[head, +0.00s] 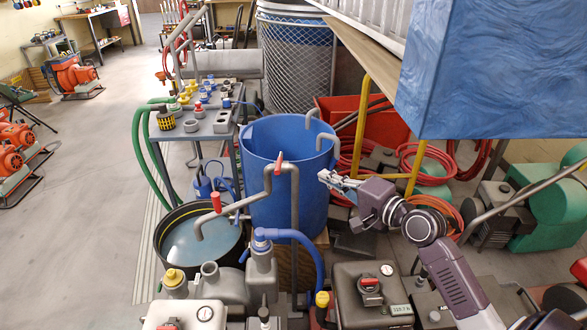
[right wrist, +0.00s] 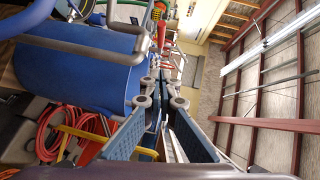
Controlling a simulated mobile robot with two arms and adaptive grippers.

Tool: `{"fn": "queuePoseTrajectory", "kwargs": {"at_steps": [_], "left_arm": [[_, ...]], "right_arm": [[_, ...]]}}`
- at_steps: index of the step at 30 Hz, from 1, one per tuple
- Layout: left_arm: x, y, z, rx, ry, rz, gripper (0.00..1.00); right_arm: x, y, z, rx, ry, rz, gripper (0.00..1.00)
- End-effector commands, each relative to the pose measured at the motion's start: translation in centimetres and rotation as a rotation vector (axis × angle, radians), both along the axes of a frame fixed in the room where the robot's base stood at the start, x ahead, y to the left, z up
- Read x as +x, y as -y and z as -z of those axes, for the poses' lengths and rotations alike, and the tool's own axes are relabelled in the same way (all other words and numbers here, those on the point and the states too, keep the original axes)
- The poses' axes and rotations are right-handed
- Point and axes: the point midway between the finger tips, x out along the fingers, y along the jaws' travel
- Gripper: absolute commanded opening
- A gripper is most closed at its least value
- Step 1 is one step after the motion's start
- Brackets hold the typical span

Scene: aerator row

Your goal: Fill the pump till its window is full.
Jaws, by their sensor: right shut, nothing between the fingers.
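A grey cast pump body (head: 232,288) stands at the bottom centre of the head view. It has a yellow-topped neck (head: 174,279), a grey open-looking neck (head: 209,270) and a blue hose (head: 300,240) on a third neck. I cannot make out its window or its level. A grey pipe (head: 295,215) with two red handles, one upper (head: 279,162) and one left (head: 216,201), bends over a black tub of water (head: 190,238). My right gripper (head: 326,180) is shut and empty, right of the blue barrel (head: 257,185); its fingers (right wrist: 155,90) show in the wrist view. My left gripper is out of view.
A grey control box with a red switch (head: 371,287) stands below my right arm. A blue block (head: 500,70) overhangs the upper right. Red hoses (head: 427,165) and a yellow frame (head: 362,115) lie behind my gripper. The floor at left (head: 90,200) is open.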

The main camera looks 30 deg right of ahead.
Motion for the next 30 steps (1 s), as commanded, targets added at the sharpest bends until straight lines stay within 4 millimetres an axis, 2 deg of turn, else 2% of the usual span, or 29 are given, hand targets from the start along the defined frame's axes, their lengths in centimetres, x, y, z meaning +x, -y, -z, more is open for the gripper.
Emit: {"fn": "queuePoseTrajectory", "kwargs": {"at_steps": [13,15,21,30], "left_arm": [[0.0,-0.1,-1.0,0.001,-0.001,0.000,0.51],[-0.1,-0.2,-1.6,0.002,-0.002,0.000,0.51],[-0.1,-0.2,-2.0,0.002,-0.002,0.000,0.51],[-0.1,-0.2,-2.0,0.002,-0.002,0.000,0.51]], "right_arm": [[8.4,-1.8,1.0,0.001,0.003,-0.001,0.00],[8.9,-3.1,1.2,0.002,0.000,-0.003,0.00],[9.9,-4.7,1.7,-0.001,0.001,-0.001,0.00],[10.2,-5.0,1.9,-0.003,0.001,0.000,0.00]]}}
